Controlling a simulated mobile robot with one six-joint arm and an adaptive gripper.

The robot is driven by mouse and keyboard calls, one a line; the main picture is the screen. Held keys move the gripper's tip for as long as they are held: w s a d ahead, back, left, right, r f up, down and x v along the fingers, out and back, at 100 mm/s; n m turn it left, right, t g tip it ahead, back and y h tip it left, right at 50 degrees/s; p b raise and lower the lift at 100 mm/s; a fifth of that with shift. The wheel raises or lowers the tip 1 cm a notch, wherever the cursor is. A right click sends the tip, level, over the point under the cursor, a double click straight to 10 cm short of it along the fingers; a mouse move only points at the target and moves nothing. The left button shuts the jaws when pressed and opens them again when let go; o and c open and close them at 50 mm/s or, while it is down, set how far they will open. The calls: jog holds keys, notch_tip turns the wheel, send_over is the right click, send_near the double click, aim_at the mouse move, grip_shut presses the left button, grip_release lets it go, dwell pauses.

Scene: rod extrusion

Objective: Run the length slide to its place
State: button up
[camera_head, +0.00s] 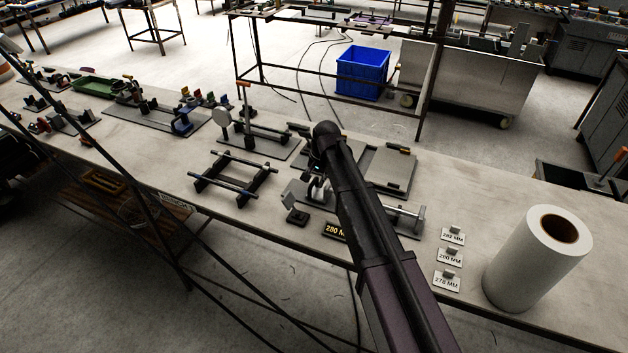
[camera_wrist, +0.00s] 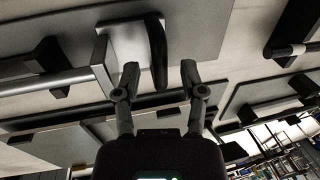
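My gripper (camera_wrist: 160,76) is open, its two dark fingers apart in the wrist view. A dark upright handle (camera_wrist: 157,50) stands just beyond the fingertips, between them and nearer the left one in the picture. It is beside a light grey block (camera_wrist: 124,42) on a grey plate; this looks like the length slide, though I cannot be sure. I cannot tell whether a finger touches the handle. A metal rod (camera_wrist: 50,82) lies left of the block. In the head view my arm hides most of this fixture; a rod end and stop (camera_head: 407,216) show to its right.
A black "280 MM" sign (camera_head: 335,230) stands at the front of the bench (camera_head: 500,215). Cards marked 282 (camera_head: 453,236), 280 (camera_head: 449,258) and 278 MM (camera_head: 446,281) stand right, beside a white roll (camera_head: 538,258). A rod rack (camera_head: 235,180) stands left.

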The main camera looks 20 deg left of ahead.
grip_shut()
jog(key=a, duration=0.7)
jog(key=shift+w+a, duration=0.35)
jog(key=shift+a, duration=0.05)
jog(key=shift+o, duration=0.4)
grip_release()
jog(key=shift+a, duration=0.1)
jog(key=shift+d, duration=0.3)
